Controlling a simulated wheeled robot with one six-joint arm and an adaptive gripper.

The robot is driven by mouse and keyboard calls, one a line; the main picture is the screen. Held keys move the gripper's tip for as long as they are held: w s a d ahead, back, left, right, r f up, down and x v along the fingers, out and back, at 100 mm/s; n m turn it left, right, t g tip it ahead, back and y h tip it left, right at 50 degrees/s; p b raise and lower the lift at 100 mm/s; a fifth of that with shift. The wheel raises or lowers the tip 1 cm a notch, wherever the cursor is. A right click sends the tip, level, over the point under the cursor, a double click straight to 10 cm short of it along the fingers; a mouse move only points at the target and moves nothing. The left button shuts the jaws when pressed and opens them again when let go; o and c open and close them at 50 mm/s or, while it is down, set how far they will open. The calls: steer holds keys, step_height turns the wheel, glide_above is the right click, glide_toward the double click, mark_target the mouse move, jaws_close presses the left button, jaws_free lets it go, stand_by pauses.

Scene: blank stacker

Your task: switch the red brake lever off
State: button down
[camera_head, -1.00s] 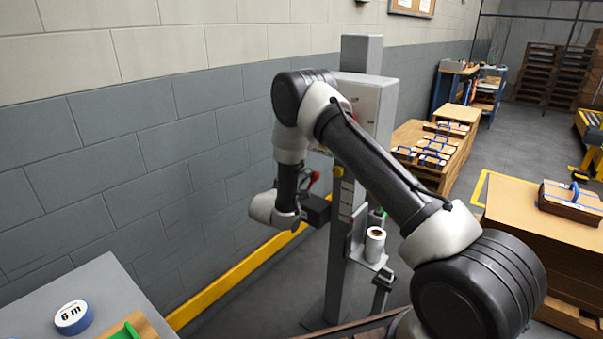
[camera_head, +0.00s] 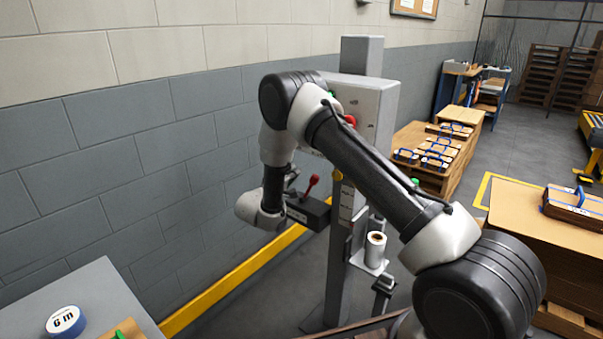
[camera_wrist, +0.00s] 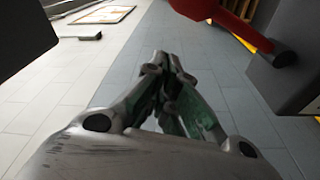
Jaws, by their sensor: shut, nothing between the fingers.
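The red brake lever (camera_head: 312,182) stands up from a dark box (camera_head: 312,212) on the grey post, its red knob leaning slightly to the right. My gripper is mostly hidden in the head view, behind and left of the lever by my wrist. In the wrist view my gripper (camera_wrist: 165,70) is shut, its fingertips together with nothing between them. A large red part (camera_wrist: 222,18) with a dark end, seemingly the lever, shows at the upper right, apart from the fingertips. Dark blocks flank the view.
The grey post (camera_head: 340,260) carries a light grey box (camera_head: 378,105) with a red button (camera_head: 350,119) and a white roll (camera_head: 375,246). The block wall is close on the left. A grey table (camera_head: 95,290) with a tape roll (camera_head: 66,321) stands at the lower left.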

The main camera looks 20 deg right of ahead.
steer(key=v, duration=0.8)
